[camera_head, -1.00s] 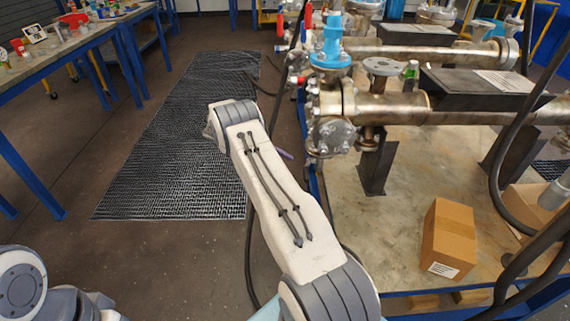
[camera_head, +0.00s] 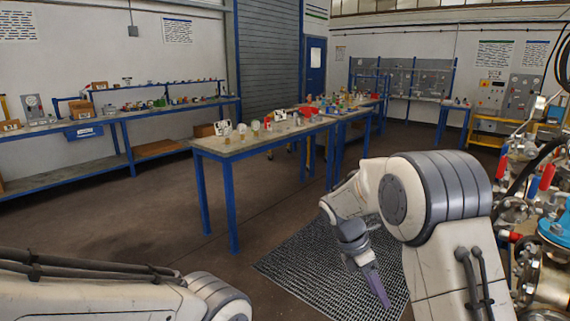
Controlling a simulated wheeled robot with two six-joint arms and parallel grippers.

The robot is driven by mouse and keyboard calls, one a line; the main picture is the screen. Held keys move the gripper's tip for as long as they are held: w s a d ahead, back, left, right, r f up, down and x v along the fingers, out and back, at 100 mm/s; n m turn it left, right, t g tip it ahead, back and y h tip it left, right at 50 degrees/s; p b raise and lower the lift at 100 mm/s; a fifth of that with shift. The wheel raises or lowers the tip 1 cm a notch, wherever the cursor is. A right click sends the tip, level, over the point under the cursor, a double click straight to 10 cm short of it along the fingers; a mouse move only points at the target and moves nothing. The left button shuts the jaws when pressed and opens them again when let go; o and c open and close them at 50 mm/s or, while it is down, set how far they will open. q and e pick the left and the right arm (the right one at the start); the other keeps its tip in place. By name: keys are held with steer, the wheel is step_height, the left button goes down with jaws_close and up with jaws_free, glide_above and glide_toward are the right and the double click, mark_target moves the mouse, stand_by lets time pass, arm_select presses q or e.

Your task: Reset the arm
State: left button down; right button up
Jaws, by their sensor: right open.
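My right arm (camera_head: 440,200) comes in from the lower right and bends at a large grey-banded joint. Its gripper (camera_head: 378,288) hangs downward over the dark floor mat, with purple-grey fingers seen nearly edge-on. It is open and nothing shows between the fingers. My left arm (camera_head: 90,290) lies low across the lower left corner, and its gripper is out of the frame.
A blue-legged workbench (camera_head: 240,150) with small items stands ahead. A black grid mat (camera_head: 320,270) lies on the floor. Flanged metal vessels (camera_head: 545,265) stand close on the right, beside my right arm. Open floor (camera_head: 130,225) lies at the left.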

steer(key=s+a+r+m+t+y+p, duration=0.25)
steer(key=s+a+r+m, duration=0.45)
steer(key=s+a, duration=0.55)
steer(key=s+a+r+m+y+p, duration=0.1)
steer(key=s+a+m+y, duration=0.1)
steer(key=s, duration=0.5)
steer(key=s+a+r+m+y+p, duration=0.1)
steer(key=s+a+r+m+p, duration=0.1)
steer(key=s, duration=0.5)
steer(key=shift+s+a+m+y, duration=0.2)
steer(key=shift+a+m+y, duration=0.15)
steer(key=shift+m, duration=0.45)
steer(key=shift+r, duration=0.1)
steer(key=shift+c, duration=0.4)
steer(key=shift+d, duration=0.15)
